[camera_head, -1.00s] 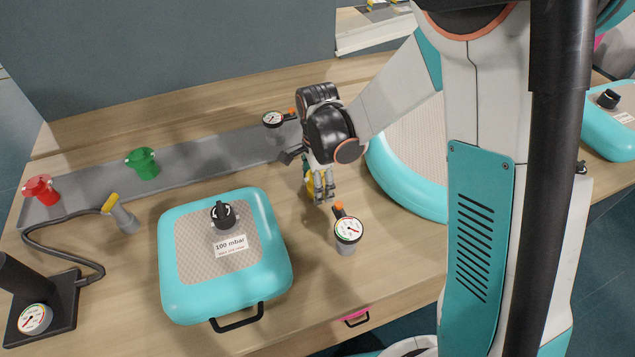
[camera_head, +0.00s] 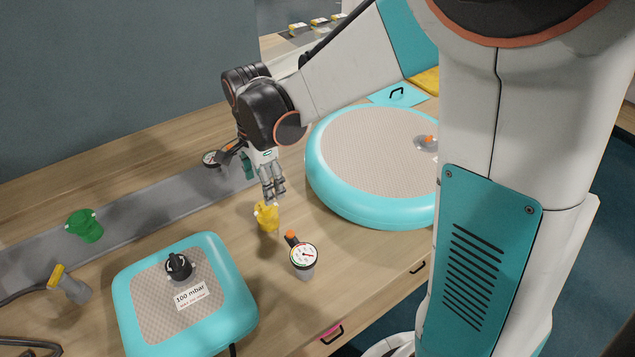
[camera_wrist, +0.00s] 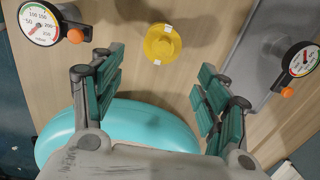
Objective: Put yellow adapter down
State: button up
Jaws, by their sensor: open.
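The yellow adapter (camera_head: 267,216) stands on the wooden table between the square turquoise cushion and the round one. In the wrist view the yellow adapter (camera_wrist: 162,44) shows from above, beyond my fingertips and between their lines. My gripper (camera_head: 273,190) is above and slightly behind the adapter in the head view, apart from it. In the wrist view my gripper (camera_wrist: 163,95) has its two green-padded fingers wide apart with nothing between them.
A gauge (camera_head: 303,258) stands right of the adapter, near the front. Another gauge (camera_head: 212,158) is by the grey strip (camera_head: 140,205), which also holds a green adapter (camera_head: 85,226). The square cushion (camera_head: 240,300) and round cushion (camera_head: 330,200) flank the area.

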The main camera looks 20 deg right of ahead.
jog(key=s+d+r+n+t, duration=0.3)
jog(key=s+d+r+n, duration=0.2)
jog(key=s+n, duration=0.2)
jog(key=s+d+r+n+t, duration=0.3)
jog(key=s+d+r+n, duration=0.2)
jog(key=s+n, duration=0.3)
jog(key=shift+s+d+r+t, duration=0.15)
jog(key=shift+s+r+t, duration=0.25)
jog(key=shift+s+r, duration=0.4)
jog(key=shift+s+f, duration=0.1)
jog(key=shift+f, duration=0.05)
jog(key=shift+c, duration=0.3)
